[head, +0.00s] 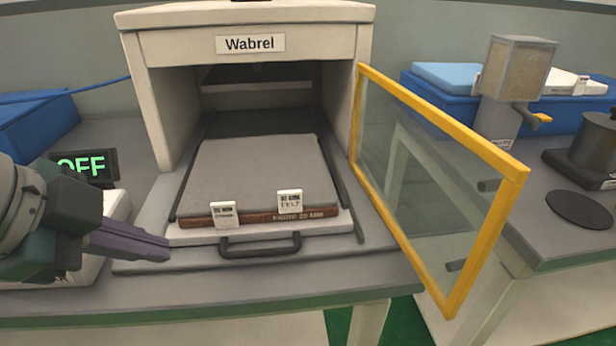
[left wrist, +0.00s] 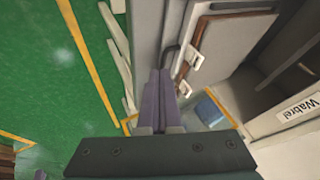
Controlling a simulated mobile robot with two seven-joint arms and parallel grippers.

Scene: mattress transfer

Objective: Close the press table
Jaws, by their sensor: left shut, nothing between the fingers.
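The press, labelled Wabrel (head: 250,43), is a cream housing with an open front. Its table (head: 345,226) is slid out and carries a grey mat on a brown board (head: 266,170) with two white tags. A dark handle (head: 260,246) is on the table's front edge. A yellow-framed glass door (head: 450,130) stands swung open on the right. My left gripper (head: 168,249) is shut and empty, left of the handle and apart from it. In the left wrist view its purple fingers (left wrist: 158,85) point toward the handle (left wrist: 171,60). My right gripper is not in view.
A display reading OFF (head: 84,166) stands left of the press, behind my left arm. A blue bin (head: 35,128) is at the far left. A side bench on the right holds a hopper device (head: 515,75) and a dark pot (head: 594,145). Green floor shows below.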

